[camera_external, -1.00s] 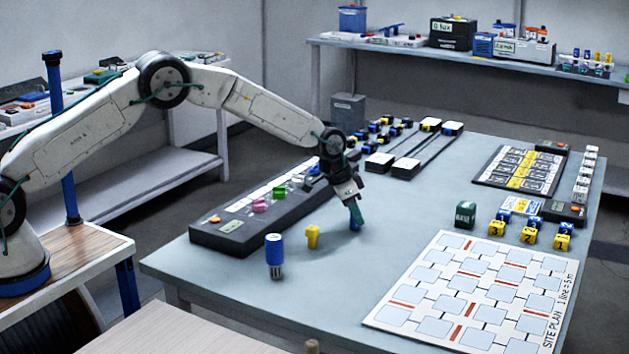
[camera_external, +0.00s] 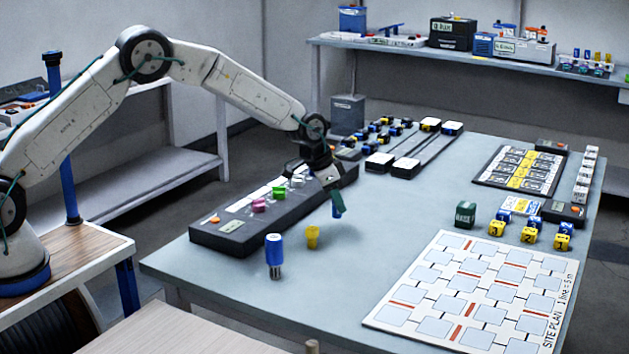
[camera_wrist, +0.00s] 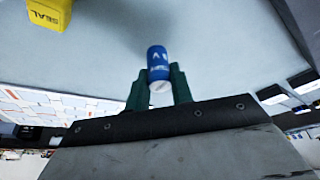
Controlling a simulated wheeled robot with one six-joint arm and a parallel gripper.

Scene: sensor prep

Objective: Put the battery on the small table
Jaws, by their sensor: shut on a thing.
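My gripper (camera_external: 338,204) is shut on a small blue cylinder with a pale end, which I take to be the battery (camera_wrist: 158,64). In the wrist view it sits between the two green fingers. In the external view only a sliver of its blue shows, beside the fingers and seemingly above the grey worktable (camera_external: 215,270). A pale wood-topped surface (camera_external: 170,335) at the bottom left edge may be the small table; only part of it shows, and it is bare there.
A blue-and-silver cylinder (camera_external: 274,255) stands on the worktable with a yellow seal piece (camera_external: 312,237) near it; the seal also shows in the wrist view (camera_wrist: 48,14). A dark panel with coloured knobs (camera_external: 235,224) lies behind them. A site plan board (camera_external: 478,290) lies at right.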

